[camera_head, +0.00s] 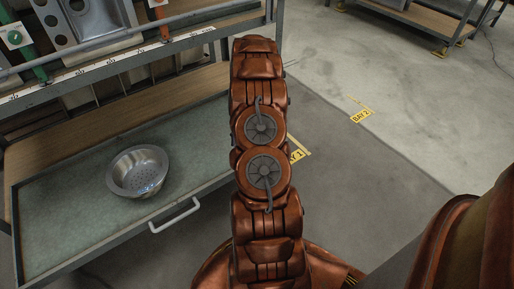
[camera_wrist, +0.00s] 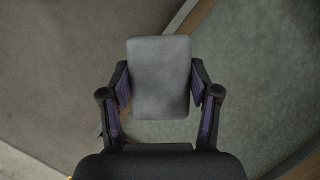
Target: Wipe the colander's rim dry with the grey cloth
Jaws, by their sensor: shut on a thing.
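A metal colander (camera_head: 137,171) with a wide rim stands upright on a pull-out drawer (camera_head: 60,222) at the lower left of the head view. It does not show in the wrist view. My gripper (camera_wrist: 160,88) is shut on the grey cloth (camera_wrist: 160,72), which looks like a thick, rounded rectangular pad between the two fingers. In the wrist view the cloth is over a wooden edge and a grey-green surface. In the head view my arm hides the gripper and the cloth.
The drawer has a white handle (camera_head: 175,215) on its front edge. Above it is a rack shelf (camera_head: 125,68) with a sink and coloured tools. A yellow BAY 2 label (camera_head: 362,115) marks the floor on the right. The concrete floor there is clear.

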